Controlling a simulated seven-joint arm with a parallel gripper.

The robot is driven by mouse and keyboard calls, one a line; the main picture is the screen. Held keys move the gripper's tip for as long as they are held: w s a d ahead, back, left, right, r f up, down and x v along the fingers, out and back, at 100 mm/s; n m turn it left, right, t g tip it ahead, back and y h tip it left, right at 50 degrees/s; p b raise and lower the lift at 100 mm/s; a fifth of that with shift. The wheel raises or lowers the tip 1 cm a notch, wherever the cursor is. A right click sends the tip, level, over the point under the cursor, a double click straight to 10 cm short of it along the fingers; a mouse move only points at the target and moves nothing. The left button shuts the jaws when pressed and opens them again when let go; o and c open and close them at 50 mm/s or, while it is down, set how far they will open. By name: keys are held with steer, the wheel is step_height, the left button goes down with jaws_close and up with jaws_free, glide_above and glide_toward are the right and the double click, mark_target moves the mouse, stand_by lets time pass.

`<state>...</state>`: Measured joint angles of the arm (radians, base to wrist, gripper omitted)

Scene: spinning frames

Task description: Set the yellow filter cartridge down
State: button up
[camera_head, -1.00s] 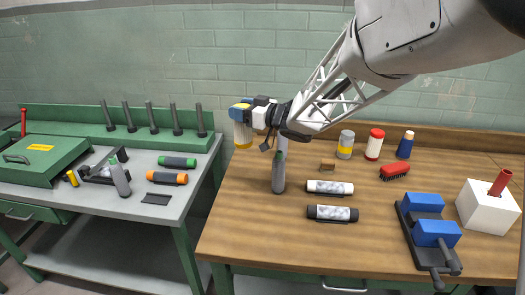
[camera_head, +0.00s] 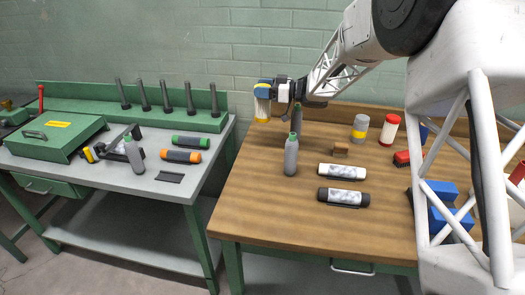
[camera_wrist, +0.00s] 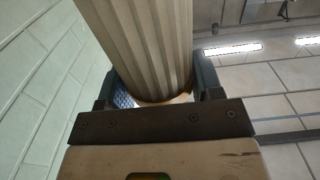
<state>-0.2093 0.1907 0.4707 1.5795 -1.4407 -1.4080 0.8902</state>
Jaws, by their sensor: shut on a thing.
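The yellow filter cartridge (camera_head: 262,108) is a cream, pleated cylinder with yellow ends. My gripper (camera_head: 264,88) is shut on it and holds it upright in the air, near the left back part of the wooden bench (camera_head: 240,205) in the head view. Its pleated side (camera_wrist: 145,45) also shows in the wrist view between the two jaws (camera_wrist: 155,95). The cartridge touches nothing below it that I can see. Its height above the bench is hard to tell.
A grey bottle (camera_head: 291,156) stands near the bench's left side. A grey-topped bench (camera_head: 200,185) stands left, across a gap. The wooden front-left is clear.

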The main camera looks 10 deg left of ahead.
mark_target(263, 114)
steer(key=shift+f, duration=1.85)
steer(key=shift+f, duration=3.2)
steer(key=shift+f, duration=1.9)
steer(key=o, duration=1.2)
steer(key=shift+o, duration=0.2)
